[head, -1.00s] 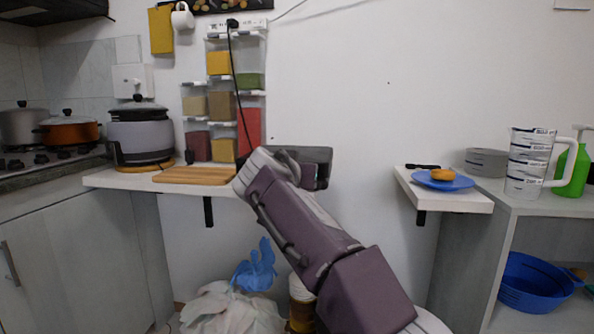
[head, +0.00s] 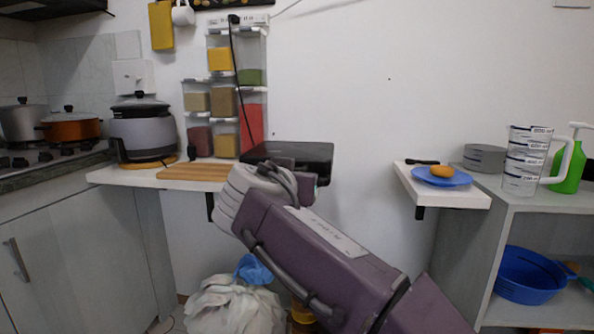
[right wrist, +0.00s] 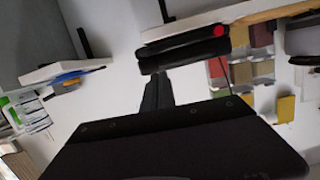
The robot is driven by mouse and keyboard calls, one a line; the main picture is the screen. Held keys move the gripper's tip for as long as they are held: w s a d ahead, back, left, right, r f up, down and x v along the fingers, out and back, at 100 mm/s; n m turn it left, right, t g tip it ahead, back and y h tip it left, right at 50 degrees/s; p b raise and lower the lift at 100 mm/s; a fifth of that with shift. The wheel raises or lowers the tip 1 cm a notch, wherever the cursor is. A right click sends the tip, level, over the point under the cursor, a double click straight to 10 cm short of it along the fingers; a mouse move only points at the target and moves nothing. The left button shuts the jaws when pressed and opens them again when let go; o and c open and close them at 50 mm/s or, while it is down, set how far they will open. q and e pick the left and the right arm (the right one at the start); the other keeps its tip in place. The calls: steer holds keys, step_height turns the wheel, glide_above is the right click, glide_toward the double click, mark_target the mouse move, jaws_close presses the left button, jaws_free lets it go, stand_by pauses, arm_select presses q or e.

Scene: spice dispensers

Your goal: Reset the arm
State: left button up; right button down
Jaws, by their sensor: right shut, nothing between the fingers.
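My right arm comes into the head view from the lower right, with its purple forearm across the lower middle. The dark body of my right gripper (head: 305,152) is in front of the white wall, just right of the spice dispensers (head: 223,102); its fingers are hidden there. In the right wrist view the black fingers of my right gripper (right wrist: 183,48) lie together, shut and empty. The dispensers hold yellow, green, brown and red spices and also show at the right of the right wrist view (right wrist: 234,68). My left gripper is not in view.
A wooden board (head: 195,172) and a grey cooker (head: 142,130) stand on the left shelf. A blue plate (head: 456,180) with a yellow-orange item is on the small right shelf. A measuring jug (head: 521,165) and green bottle (head: 570,170) stand further right. Open space lies between the shelves.

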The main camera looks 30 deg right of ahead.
steer(key=shift+s+a, duration=0.1)
steer(key=shift+s, duration=0.15)
